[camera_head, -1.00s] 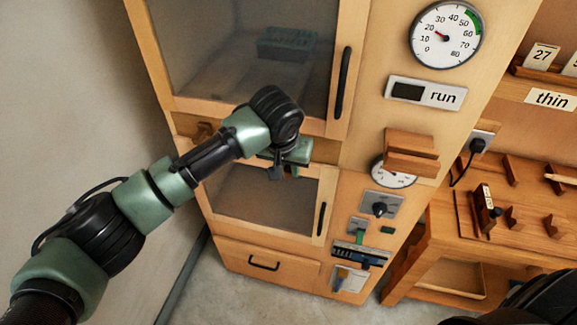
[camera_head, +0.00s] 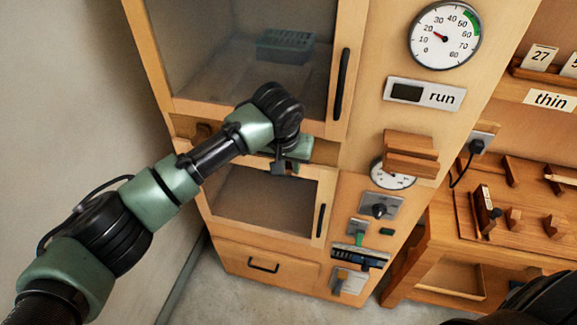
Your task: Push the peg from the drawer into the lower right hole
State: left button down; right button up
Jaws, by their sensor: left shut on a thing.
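My left gripper (camera_head: 287,165) is in front of the wooden cabinet, at the strip between the upper glass door and the lower glass door. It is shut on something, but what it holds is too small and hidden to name. A drawer (camera_head: 262,264) with a black handle is closed at the bottom of the cabinet. I cannot make out the peg or the lower right hole; the wrist covers part of the strip. My right gripper is not in view; a dark part of my body shows at the lower right.
The upper glass door (camera_head: 235,60) has a green basket (camera_head: 286,45) behind it. The lower glass door (camera_head: 265,203) is below my gripper. A wooden block (camera_head: 410,152) juts out beside the dials. A workbench (camera_head: 515,220) with wooden parts stands at the right.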

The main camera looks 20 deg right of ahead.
pick_arm(q)
jog(key=shift+w+d+b, duration=0.2)
jog(key=shift+w+d, duration=0.3)
jog(key=shift+w, duration=0.2)
jog(key=shift+w+d+b, duration=0.2)
jog(key=shift+w+d, duration=0.25)
jog(key=shift+w, duration=0.25)
dwell(0.4)
jog(key=c, duration=1.2)
grip_release()
jog(key=shift+r, duration=0.1)
